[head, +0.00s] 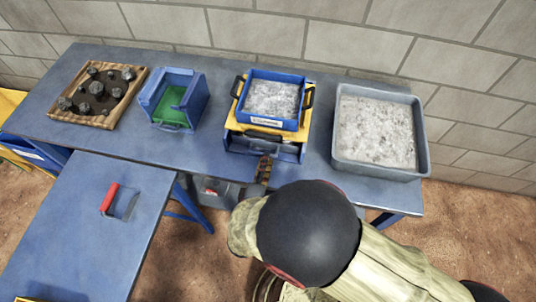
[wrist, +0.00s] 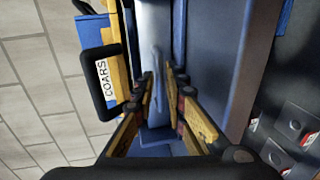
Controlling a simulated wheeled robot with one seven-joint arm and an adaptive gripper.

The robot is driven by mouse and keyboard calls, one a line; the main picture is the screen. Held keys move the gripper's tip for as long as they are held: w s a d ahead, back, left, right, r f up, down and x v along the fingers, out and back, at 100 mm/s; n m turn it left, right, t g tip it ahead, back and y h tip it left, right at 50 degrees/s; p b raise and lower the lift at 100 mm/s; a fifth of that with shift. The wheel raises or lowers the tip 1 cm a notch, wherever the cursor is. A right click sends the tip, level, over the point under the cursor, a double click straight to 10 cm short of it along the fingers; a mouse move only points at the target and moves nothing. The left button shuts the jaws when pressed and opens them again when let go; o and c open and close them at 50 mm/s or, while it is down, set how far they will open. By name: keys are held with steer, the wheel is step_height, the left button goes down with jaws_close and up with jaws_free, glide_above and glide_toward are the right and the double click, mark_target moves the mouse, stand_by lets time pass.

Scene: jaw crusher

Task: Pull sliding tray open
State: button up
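The sliding tray (head: 290,154) is a blue drawer low in a yellow-framed unit (head: 233,123) on the blue bench. How far out it stands is hard to tell. My gripper (head: 264,170) is at its front, near the middle. In the wrist view, the fingers of my gripper (wrist: 160,85) are close together, with the tray's blue handle (wrist: 157,58) between their tips. They look shut on it. Part of the handle is hidden by the fingers, and my arm covers the floor below the tray in the head view.
A blue box of grey gravel (head: 271,98) with black handles sits on top of the unit. A large grey gravel bin (head: 424,150) stands to its right. A blue and green container (head: 163,103) and a wooden rock tray (head: 143,78) stand left. A lower blue table (head: 75,235) is front left.

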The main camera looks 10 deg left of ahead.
steer(key=shift+b+x, duration=0.35)
steer(key=shift+x, duration=1.4)
jaws_close()
steer(key=shift+s, duration=0.15)
